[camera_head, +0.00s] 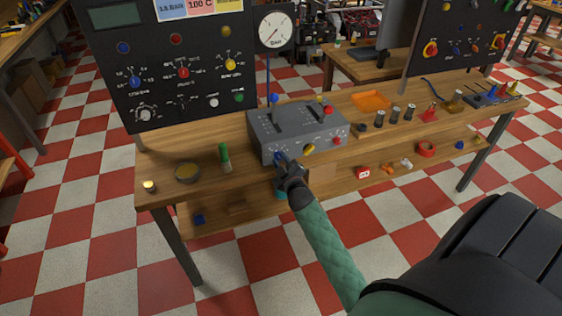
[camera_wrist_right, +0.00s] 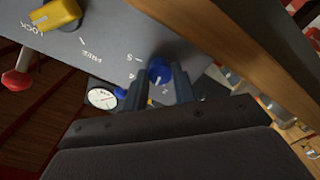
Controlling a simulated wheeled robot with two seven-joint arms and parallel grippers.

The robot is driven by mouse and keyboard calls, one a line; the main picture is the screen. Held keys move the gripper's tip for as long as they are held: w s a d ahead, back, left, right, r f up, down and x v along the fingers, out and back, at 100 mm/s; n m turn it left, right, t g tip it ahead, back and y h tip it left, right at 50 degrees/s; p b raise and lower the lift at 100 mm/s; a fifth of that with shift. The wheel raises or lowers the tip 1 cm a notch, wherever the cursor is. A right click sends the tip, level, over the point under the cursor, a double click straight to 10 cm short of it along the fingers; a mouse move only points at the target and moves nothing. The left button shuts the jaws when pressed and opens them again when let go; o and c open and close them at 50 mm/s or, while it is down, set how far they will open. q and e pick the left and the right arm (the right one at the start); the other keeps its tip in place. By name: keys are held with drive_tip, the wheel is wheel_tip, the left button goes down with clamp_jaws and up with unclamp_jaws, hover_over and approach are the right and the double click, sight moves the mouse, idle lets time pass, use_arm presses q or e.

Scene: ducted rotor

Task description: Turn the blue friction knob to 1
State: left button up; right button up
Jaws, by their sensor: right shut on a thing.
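The blue friction knob (camera_head: 278,157) is on the front face of the grey box (camera_head: 262,133) on the bench. My right gripper (camera_head: 285,164) is at the knob, with its arm coming in from the lower right. In the right wrist view the blue knob (camera_wrist_right: 158,69) sits between the two fingers of my right gripper (camera_wrist_right: 160,82), which is shut on it. Scale figures such as 5, 4 and 2 show on the grey panel around it. The fingers hide part of the scale, and I cannot tell which figure the knob points to. My left gripper is not in view.
A yellow knob (camera_wrist_right: 55,14) marked LOCK and a red knob (camera_wrist_right: 16,80) are on the same box. A round gauge (camera_head: 276,30) stands behind it. A green-capped bottle (camera_head: 225,158) and a dish (camera_head: 188,173) stand left on the bench.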

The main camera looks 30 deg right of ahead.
drive_tip(key=shift+n, duration=1.9)
drive_tip(key=n, duration=0.2)
drive_tip(key=shift+n, duration=0.3)
drive_tip(key=n, duration=0.3)
drive_tip(key=shift+r+n, duration=0.1)
drive_tip(key=shift+n, duration=2.2)
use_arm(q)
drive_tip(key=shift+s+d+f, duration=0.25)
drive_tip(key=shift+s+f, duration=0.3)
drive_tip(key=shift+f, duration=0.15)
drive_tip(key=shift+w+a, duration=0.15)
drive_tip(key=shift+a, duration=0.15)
